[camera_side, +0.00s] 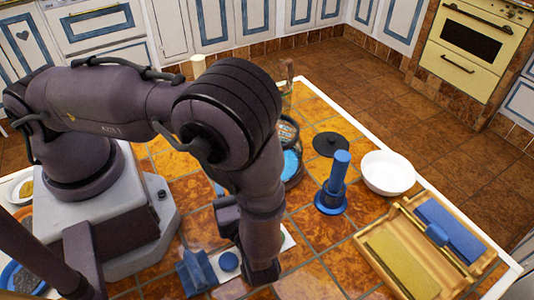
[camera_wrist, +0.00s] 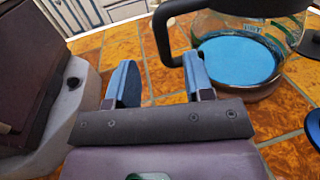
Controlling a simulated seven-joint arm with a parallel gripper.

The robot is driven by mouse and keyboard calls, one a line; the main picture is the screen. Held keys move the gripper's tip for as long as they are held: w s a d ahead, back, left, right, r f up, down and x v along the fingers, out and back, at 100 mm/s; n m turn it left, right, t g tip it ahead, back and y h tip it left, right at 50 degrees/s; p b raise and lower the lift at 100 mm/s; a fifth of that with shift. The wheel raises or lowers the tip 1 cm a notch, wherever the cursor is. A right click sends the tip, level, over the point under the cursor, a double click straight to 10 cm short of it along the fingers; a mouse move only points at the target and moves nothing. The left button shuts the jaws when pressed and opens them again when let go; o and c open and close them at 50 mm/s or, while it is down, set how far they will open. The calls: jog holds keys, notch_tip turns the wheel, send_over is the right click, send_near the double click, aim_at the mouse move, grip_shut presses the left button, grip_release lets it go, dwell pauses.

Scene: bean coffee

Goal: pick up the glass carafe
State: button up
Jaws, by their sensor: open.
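The glass carafe (camera_wrist: 240,75) is at the upper right of the wrist view, with clear walls, a blue lower part and a black handle (camera_wrist: 161,35). In the side view the carafe (camera_side: 291,163) is partly hidden behind my arm. My gripper (camera_wrist: 160,78) is open, its two blue fingers apart with nothing between them. The handle's lower end appears just beyond the gap, near the right finger. I cannot tell whether they touch.
A blue tamper-like object (camera_side: 333,188), a black disc (camera_side: 330,144), a white bowl (camera_side: 388,173) and a wooden tray (camera_side: 411,266) stand right of the carafe.

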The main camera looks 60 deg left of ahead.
jog(key=x, duration=0.8)
jog(key=shift+w+a+f, duration=0.1)
jog(key=shift+w+a, duration=0.05)
jog(key=shift+a, duration=0.05)
grip_shut()
